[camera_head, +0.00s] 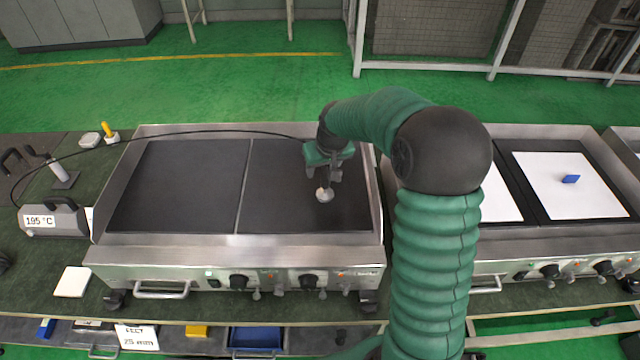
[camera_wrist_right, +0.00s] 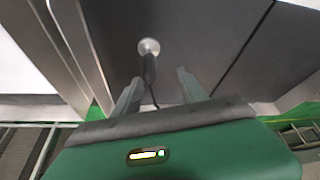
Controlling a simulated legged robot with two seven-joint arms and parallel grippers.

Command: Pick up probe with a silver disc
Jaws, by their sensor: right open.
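The probe (camera_head: 324,194) has a round silver disc at its end and stands on the right half of the dark griddle plate (camera_head: 190,187). In the right wrist view the silver disc (camera_wrist_right: 149,46) lies beyond the fingertips, with the dark handle running back toward the gap between the fingers. My right gripper (camera_head: 327,176) is over the probe, and it also shows in the right wrist view (camera_wrist_right: 157,82) with its two fingers apart. I cannot tell whether either finger touches the handle. My left gripper is not in view.
A black cable (camera_head: 200,132) runs from the probe area to the meter (camera_head: 52,221) reading 195 °C at left. The griddle's raised steel rim (camera_head: 376,200) stands close to my right arm. A second griddle with white sheets (camera_head: 570,186) is at right. The left plate half is clear.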

